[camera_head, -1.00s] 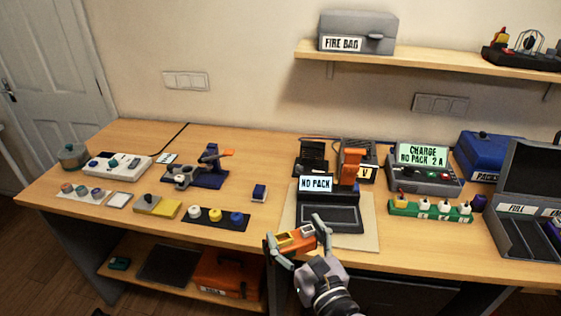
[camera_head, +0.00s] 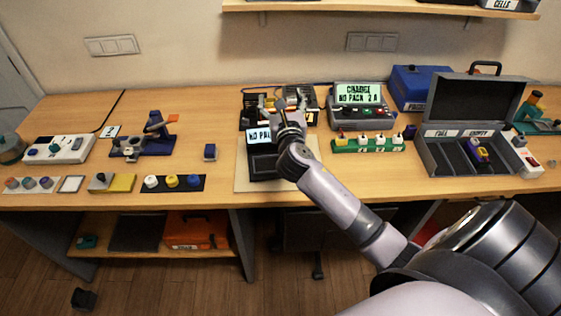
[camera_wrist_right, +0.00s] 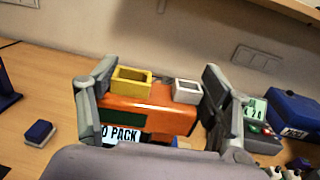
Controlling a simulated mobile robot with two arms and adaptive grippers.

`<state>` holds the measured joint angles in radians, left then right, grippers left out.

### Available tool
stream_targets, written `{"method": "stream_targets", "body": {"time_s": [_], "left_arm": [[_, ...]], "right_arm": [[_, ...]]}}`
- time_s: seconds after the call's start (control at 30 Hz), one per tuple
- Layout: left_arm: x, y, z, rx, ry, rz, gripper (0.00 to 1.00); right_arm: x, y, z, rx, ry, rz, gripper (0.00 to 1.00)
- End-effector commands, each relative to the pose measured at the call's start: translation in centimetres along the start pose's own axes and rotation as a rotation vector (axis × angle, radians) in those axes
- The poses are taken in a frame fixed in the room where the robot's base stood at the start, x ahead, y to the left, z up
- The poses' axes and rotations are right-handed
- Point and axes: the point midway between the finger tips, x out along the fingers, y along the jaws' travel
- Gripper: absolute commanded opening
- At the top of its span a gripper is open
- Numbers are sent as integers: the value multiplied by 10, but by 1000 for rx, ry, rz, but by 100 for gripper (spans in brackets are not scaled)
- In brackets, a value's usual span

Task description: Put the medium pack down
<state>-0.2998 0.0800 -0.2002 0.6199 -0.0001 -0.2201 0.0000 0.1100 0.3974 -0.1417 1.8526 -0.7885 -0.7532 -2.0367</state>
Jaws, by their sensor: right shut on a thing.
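My right gripper (camera_head: 287,104) is shut on the orange medium pack (camera_wrist_right: 165,112), which shows clearly in the right wrist view. The pack has a dark green panel, a yellow socket (camera_wrist_right: 131,80) and a white socket (camera_wrist_right: 187,91) on top. The gripper's fingers (camera_wrist_right: 155,100) grip its two ends. In the head view the gripper hides most of the pack, above the back of the black tester with the "NO PACK" screen (camera_head: 257,136). Whether the pack touches anything there cannot be told. The tester's dark tray (camera_head: 262,167) looks empty, partly hidden by my arm. My left gripper is not in view.
The charger (camera_head: 357,113) reading "NO PACK 2 A" and a green strip of plugs (camera_head: 350,145) stand right of my arm. An open grey case (camera_head: 440,160) is farther right. A small blue block (camera_head: 210,152) lies left of the tester. Wood between them is clear.

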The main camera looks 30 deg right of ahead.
Motion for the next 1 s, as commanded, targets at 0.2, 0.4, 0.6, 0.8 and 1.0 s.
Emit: {"method": "stream_targets", "body": {"time_s": [0.2,0.4,0.6,0.8,1.0], "left_arm": [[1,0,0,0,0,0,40],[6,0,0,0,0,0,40],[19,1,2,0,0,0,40],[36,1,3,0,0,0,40],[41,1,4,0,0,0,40]], "right_arm": [[0,0,-1,1,-3,1,21],[-1,0,-38,-1,4,0,21],[-1,1,-92,-1,2,1,21],[0,0,-138,-1,-1,2,21],[0,1,-156,0,-4,2,21]]}}
